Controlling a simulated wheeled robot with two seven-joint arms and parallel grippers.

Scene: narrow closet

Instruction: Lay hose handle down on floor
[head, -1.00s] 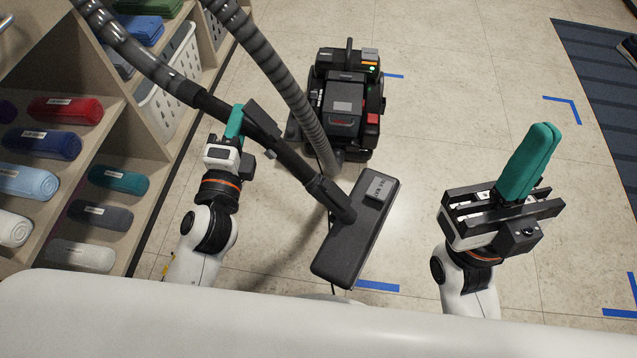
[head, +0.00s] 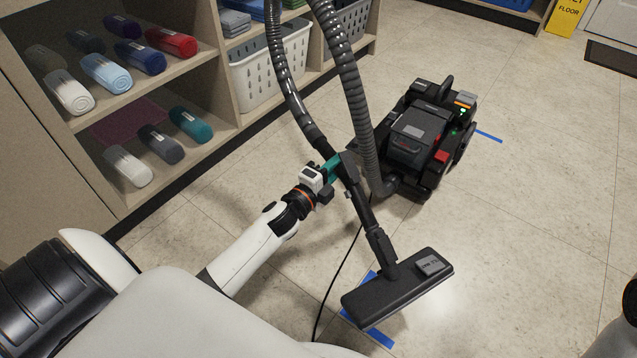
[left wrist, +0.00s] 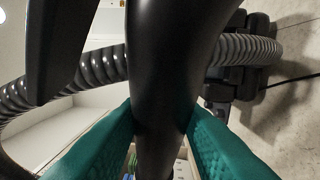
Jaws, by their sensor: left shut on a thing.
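The hose handle (head: 360,205) is a black tube, tilted, with a flat black floor nozzle (head: 395,293) at its lower end and a ribbed grey hose (head: 285,75) at its upper end. My left gripper (head: 335,168) is shut around the tube's middle. In the left wrist view, the teal fingers of the left gripper (left wrist: 160,125) press on both sides of the black tube (left wrist: 170,60). The nozzle is over blue tape; I cannot tell whether it touches the floor (head: 530,220). My right gripper is out of view.
The black vacuum body (head: 415,130) stands on the floor behind the handle, with the hose looping up from it. A shelf (head: 215,150) with rolled towels and white baskets (head: 272,65) lines the left. A thin cord (head: 343,270) crosses the floor. Open floor lies to the right.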

